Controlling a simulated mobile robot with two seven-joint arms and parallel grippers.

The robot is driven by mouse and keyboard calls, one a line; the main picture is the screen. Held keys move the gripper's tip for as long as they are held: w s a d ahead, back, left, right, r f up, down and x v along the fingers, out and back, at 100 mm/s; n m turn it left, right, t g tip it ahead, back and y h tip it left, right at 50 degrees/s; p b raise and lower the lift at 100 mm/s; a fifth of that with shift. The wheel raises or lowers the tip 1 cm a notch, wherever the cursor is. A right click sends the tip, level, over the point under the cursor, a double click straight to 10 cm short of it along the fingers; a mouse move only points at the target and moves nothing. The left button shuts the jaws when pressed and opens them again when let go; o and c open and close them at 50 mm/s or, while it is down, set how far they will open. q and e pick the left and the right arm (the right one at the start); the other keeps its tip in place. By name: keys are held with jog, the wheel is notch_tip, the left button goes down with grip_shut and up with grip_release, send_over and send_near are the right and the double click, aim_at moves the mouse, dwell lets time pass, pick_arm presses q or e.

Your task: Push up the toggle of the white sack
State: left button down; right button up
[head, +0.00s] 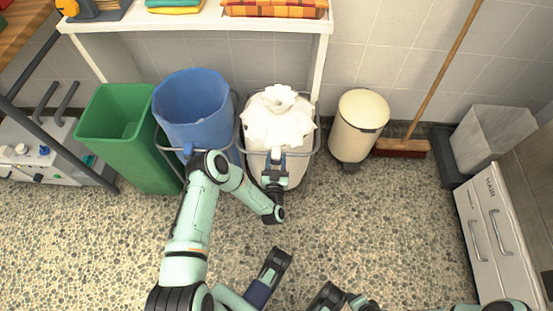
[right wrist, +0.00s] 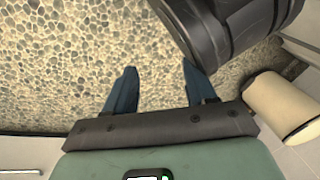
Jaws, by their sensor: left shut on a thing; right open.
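The white sack (head: 270,122) stands upright with its top gathered into a bunched neck, inside a grey metal hoop frame, in the head view. My left gripper (head: 275,158) is at the front of the sack, near the hoop. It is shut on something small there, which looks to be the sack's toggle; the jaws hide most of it. My right gripper (right wrist: 160,82) is open and empty in the right wrist view, its two blue fingers apart above the pebbled floor.
A blue bin (head: 192,100) and a green bin (head: 120,125) stand left of the sack. A cream bin (head: 355,130) and a broom (head: 402,148) are to its right. A white shelf (head: 200,24) with folded towels is behind. The floor in front is open.

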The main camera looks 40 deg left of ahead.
pick_arm(q)
jog(key=c, duration=0.6)
grip_release()
jog(key=p+v, duration=0.1)
jog(key=v, duration=0.4)
jog(key=shift+s+d+r+p, duration=0.1)
jog(key=shift+s+d+p, duration=0.1)
jog(key=shift+p, duration=0.2)
pick_arm(e)
jog(key=w+r+t, duration=0.1)
jog(key=w+r, duration=0.2)
pick_arm(q)
jog(key=p, duration=0.7)
send_near(276, 164)
jog(key=shift+p+v, duration=0.9)
jog(key=shift+p, duration=0.2)
pick_arm(e)
jog(key=s+a+r+g+y, duration=0.1)
jog(key=s+a+r, duration=0.2)
jog(key=s+r, duration=0.2)
jog(key=s+a+r+n+g+y, duration=0.1)
jog(key=s+a+r+g, duration=0.1)
jog(key=s+r, duration=0.3)
jog(key=shift+s+a+r, duration=0.15)
jog(key=shift+s+a, duration=0.25)
jog(key=shift+s, duration=0.1)
